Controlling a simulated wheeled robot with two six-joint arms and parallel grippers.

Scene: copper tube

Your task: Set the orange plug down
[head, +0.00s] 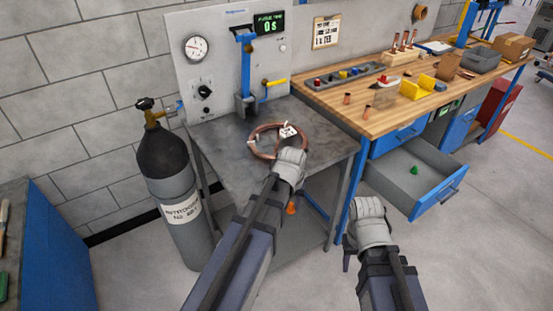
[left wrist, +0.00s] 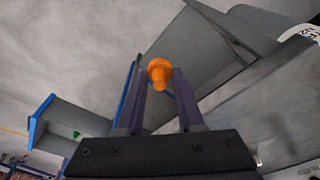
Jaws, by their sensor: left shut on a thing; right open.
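The orange plug (left wrist: 159,72) is between the two fingertips of my left gripper (left wrist: 160,80) in the left wrist view. A bit of the plug (head: 291,208) also shows in the head view, below the wrist of my left arm, which hides most of the fingers. The plug is held in the air near the front edge of the grey metal bench (head: 225,150). My right gripper (head: 347,262) is open and empty, low in front of the wooden workbench; its fingers are partly hidden by its own wrist.
A copper coil (head: 255,150) with a white tag lies on the grey bench. An open drawer (head: 400,185) holding a green piece juts from the wooden workbench (head: 375,115). A gas cylinder (head: 165,160) stands left. The bench's left part is clear.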

